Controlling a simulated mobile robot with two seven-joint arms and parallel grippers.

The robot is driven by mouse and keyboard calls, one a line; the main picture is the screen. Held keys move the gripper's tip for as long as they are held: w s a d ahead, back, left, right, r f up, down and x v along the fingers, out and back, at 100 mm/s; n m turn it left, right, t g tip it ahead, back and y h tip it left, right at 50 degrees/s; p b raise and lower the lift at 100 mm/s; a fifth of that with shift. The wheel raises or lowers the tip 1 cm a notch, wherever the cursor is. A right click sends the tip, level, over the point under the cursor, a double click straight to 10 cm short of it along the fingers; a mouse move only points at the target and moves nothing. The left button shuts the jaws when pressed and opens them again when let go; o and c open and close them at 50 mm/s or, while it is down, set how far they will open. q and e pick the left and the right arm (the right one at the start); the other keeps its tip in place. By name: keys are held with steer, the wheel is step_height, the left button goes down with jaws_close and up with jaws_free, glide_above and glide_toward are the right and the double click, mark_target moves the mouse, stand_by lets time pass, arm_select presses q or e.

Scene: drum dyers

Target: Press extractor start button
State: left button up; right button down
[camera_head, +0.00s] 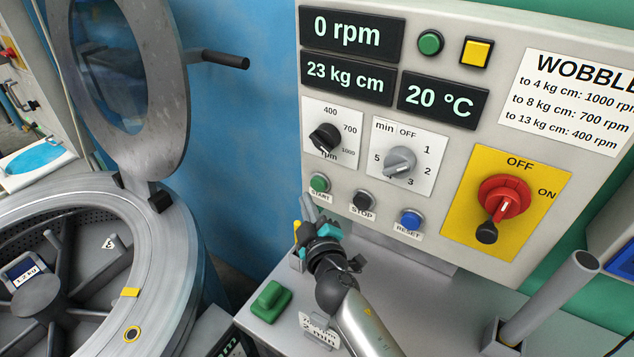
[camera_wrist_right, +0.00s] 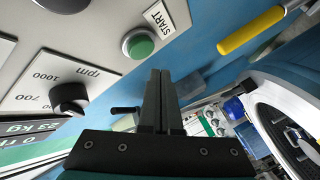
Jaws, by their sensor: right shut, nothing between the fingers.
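The green START button (camera_head: 319,183) is at the lower left of the control panel (camera_head: 450,190), above its START label. It also shows in the right wrist view (camera_wrist_right: 139,44), just beyond and left of the fingertips. My right gripper (camera_head: 307,205) is just below the button in the head view; its fingers are shut and empty (camera_wrist_right: 160,72). The fingertips look apart from the button, but the exact gap is hard to tell. The display (camera_head: 348,32) reads 0 rpm. My left gripper is not in view.
The STOP button (camera_head: 364,200) and blue RESET button (camera_head: 410,219) sit right of START. The red rotary switch (camera_head: 504,200) is farther right. The drum (camera_head: 165,250) has its round lid (camera_head: 172,120) raised at left. A green block (camera_head: 270,300) lies on the counter.

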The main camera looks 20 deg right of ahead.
mark_target(312, 185)
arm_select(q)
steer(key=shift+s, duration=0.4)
arm_select(e)
steer(key=shift+w+d, duration=0.5)
steer(key=shift+d, duration=0.15)
stand_by(1.3)
steer(key=shift+w+d, duration=0.25)
steer(key=shift+d, duration=0.05)
steer(key=shift+w+d, duration=0.25)
steer(key=shift+d, duration=0.15)
stand_by(0.9)
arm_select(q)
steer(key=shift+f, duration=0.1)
arm_select(e)
steer(key=shift+s+a, duration=0.1)
steer(key=shift+a, duration=0.05)
steer(key=shift+s+a, duration=0.45)
steer(key=shift+a, duration=0.1)
